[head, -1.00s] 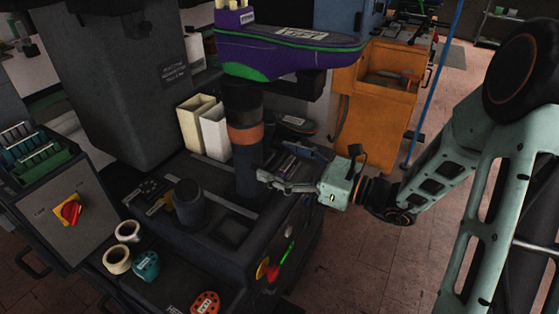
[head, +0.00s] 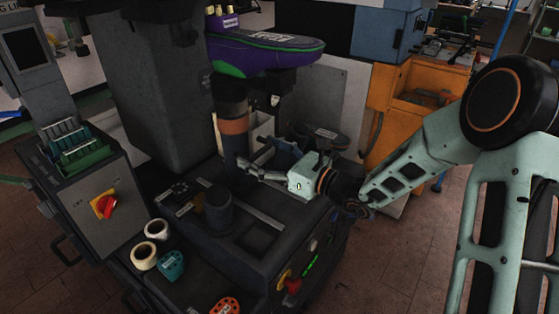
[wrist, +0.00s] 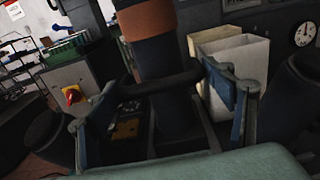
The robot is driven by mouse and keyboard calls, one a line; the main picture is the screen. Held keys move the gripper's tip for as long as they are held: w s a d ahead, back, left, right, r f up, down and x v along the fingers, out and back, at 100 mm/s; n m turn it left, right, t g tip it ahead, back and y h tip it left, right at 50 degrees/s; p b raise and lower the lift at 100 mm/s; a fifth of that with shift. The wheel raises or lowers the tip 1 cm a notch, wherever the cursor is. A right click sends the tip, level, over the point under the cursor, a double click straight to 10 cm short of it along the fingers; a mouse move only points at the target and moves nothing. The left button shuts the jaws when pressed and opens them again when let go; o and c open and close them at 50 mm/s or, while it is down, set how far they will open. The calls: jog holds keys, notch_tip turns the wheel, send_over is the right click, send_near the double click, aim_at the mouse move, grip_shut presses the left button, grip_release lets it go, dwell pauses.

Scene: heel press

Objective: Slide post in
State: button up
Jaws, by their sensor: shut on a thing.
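The post (head: 231,112) is a dark upright cylinder with an orange-brown band, carrying a purple and green shoe form (head: 265,52) on top. It stands over the black machine bed close to the grey column. In the wrist view the post (wrist: 170,75) rises between my fingers, with a dark crossbar (wrist: 155,87) spanning in front of it. My gripper (head: 250,167) reaches in from the right and is shut on the post at its lower part. My fingers (wrist: 160,100) also show in the wrist view, one on each side. The foot of the post is partly hidden.
A short dark round stub (head: 218,210) stands on the bed in front of the post. Pale bins (wrist: 232,60) stand close behind it. A control box with a red switch (head: 106,206) is at left. Tape rolls (head: 144,254) lie at the front.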

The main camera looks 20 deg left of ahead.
jog(key=x, duration=0.2)
jog(key=shift+w+a+r, duration=0.15)
jog(key=shift+w+a, duration=0.1)
jog(key=shift+a, duration=0.05)
jog(key=shift+r, duration=0.1)
jog(key=o, duration=1.4)
jog(key=shift+a, duration=0.1)
jog(key=shift+f, duration=0.2)
jog(key=v, duration=1.2)
jog(key=shift+r, duration=0.1)
